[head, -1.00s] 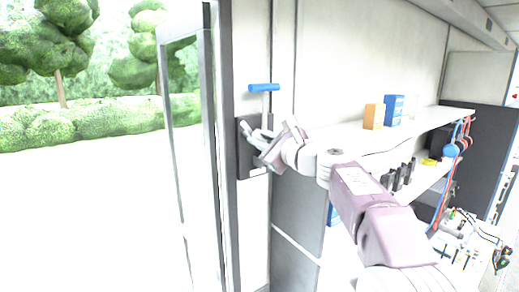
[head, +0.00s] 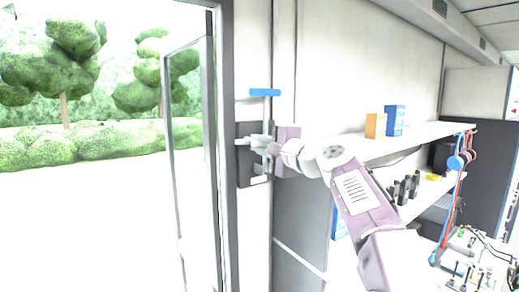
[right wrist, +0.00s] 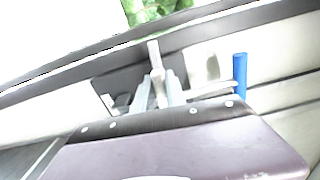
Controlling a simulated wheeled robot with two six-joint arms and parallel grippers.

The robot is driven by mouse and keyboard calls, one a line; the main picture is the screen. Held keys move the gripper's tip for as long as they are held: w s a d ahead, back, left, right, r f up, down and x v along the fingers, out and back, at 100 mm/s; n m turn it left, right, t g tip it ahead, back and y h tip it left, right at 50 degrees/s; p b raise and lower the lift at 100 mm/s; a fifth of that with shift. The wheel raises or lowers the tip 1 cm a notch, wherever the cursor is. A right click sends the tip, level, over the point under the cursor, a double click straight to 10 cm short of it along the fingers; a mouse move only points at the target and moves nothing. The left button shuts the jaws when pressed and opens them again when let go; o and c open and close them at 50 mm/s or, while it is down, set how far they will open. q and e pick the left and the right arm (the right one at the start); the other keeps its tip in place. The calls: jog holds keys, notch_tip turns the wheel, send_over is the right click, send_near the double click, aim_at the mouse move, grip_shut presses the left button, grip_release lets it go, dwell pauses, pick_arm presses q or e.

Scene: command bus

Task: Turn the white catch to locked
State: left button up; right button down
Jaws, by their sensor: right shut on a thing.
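A dark plate (head: 246,166) is fixed to the light wall beside the open glass door. A blue-ended lever (head: 265,92) stands out above it, its grey stem running down to the plate; its blue end also shows in the right wrist view (right wrist: 240,76). My right gripper (head: 257,144) is at the plate, its fingers pointing left across it. In the right wrist view the white catch (right wrist: 154,53) rises between my fingertips (right wrist: 158,90), which are shut on it. The fingers and hand hide much of the catch in the head view. My left gripper is out of view.
The door (head: 193,150) stands at the left, with trees outside. At the right, a white shelf (head: 440,126) carries an orange box (head: 375,125) and blue boxes (head: 395,118). Red and blue cables hang farther right.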

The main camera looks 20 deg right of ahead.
jog(key=shift+n, duration=0.5)
jog(key=shift+f, duration=0.1)
jog(key=c, duration=1.4)
grip_release()
jog(key=b+v, duration=0.4)
jog(key=v, duration=0.5)
